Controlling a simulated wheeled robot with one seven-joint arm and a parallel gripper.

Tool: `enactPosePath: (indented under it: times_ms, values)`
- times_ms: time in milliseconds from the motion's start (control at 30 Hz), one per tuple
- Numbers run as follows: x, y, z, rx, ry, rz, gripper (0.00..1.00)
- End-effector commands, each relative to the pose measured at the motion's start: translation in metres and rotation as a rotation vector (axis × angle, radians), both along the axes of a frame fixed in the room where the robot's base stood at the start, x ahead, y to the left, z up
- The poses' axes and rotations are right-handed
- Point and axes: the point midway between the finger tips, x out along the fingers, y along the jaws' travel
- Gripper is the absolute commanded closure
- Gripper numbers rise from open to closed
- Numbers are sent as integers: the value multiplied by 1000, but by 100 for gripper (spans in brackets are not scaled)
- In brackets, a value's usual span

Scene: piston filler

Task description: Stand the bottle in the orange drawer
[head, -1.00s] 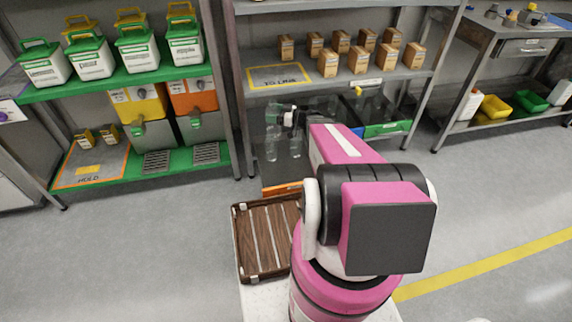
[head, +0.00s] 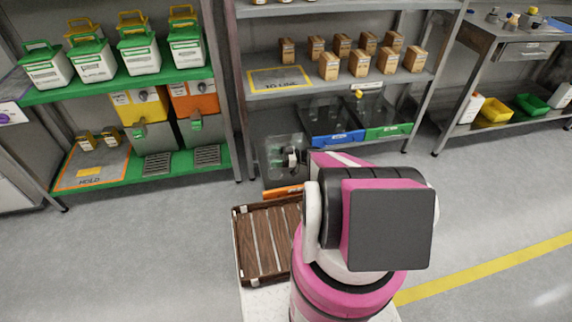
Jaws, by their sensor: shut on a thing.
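The orange drawer is a clear-walled bin with an orange front (head: 283,192), pulled out from the lower shelf, left of the blue drawer. My gripper (head: 281,157) is low, over or within the clear walls of this drawer. It is shut on the clear bottle, whose outline is too faint against the see-through drawer to trace. I cannot tell whether the bottle's base touches the drawer floor or whether it is fully upright. My pink and white arm hides part of the drawer's right side.
The blue drawer (head: 337,138) and green drawer (head: 388,131) sit to the right on the same shelf. Small brown boxes (head: 329,66) stand on the shelf above. A brown slatted tray (head: 240,242) lies nearer me. Grey floor is open at left.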

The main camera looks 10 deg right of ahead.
Motion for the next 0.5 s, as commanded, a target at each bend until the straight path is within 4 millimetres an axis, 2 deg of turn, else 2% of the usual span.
enactPosePath:
  times_ms: [33,233,333,500]
  values:
    - [9,-11,-9,0,0,-2,60]
    - [25,-42,-30,0,0,-2,60]
    - [29,-52,-36,0,0,-2,60]
    - [31,-57,-41,1,0,0,60]
